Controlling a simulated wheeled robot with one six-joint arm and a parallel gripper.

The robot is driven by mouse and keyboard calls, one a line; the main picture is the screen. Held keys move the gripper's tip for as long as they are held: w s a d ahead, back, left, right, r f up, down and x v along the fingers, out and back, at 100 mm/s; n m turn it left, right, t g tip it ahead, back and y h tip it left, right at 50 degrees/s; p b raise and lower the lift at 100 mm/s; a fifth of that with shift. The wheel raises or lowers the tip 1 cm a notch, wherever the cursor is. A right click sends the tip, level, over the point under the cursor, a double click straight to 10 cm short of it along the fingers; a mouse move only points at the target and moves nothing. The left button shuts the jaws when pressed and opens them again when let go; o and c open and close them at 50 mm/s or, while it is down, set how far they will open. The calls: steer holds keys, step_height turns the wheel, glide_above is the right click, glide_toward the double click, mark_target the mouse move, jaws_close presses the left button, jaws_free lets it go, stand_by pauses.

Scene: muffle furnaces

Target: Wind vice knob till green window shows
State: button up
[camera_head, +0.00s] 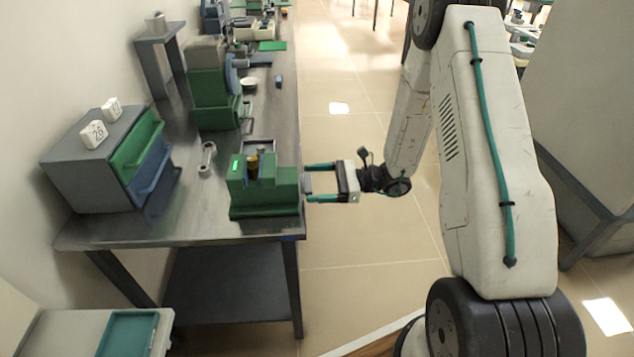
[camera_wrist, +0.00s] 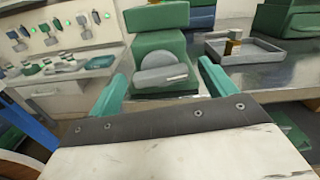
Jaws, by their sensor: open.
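The green vice (camera_head: 265,192) stands on the near right corner of the metal bench. A small bright green patch (camera_head: 236,166) shows on its left upright, and a brass-coloured piece (camera_head: 253,166) sits between its jaws. The vice's grey knob (camera_head: 307,184) faces right, over the bench edge. In the wrist view the knob (camera_wrist: 162,76) is a round grey disc with a lighter bar across it, slightly tilted. My gripper (camera_head: 309,183) is open, with teal fingers. The fingers lie on either side of the knob, with gaps visible in the wrist view (camera_wrist: 163,76); nothing is gripped.
A grey drawer cabinet (camera_head: 75,165) with green and blue drawers stands left of the vice. A wrench-like metal part (camera_head: 207,158) lies between them. A green machine (camera_head: 208,85) stands behind. Open floor (camera_head: 365,235) lies right of the bench.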

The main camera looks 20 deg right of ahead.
steer(key=v, duration=0.7)
steer(key=shift+s+d, duration=0.15)
steer(key=shift+d, duration=0.2)
steer(key=s+a+r+n+g+h, duration=0.2)
steer(key=s+r+n+h, duration=0.6)
steer(key=s+r+n, duration=0.2)
steer(key=s+a+r+n+g+h, duration=0.2)
steer(key=s+r+n+h, duration=0.7)
steer(key=s+r, duration=0.5)
steer(key=s+a+n, duration=0.1)
steer(key=s, duration=0.2)
steer(key=shift+s+r, duration=0.15)
steer(key=shift+r, duration=0.2)
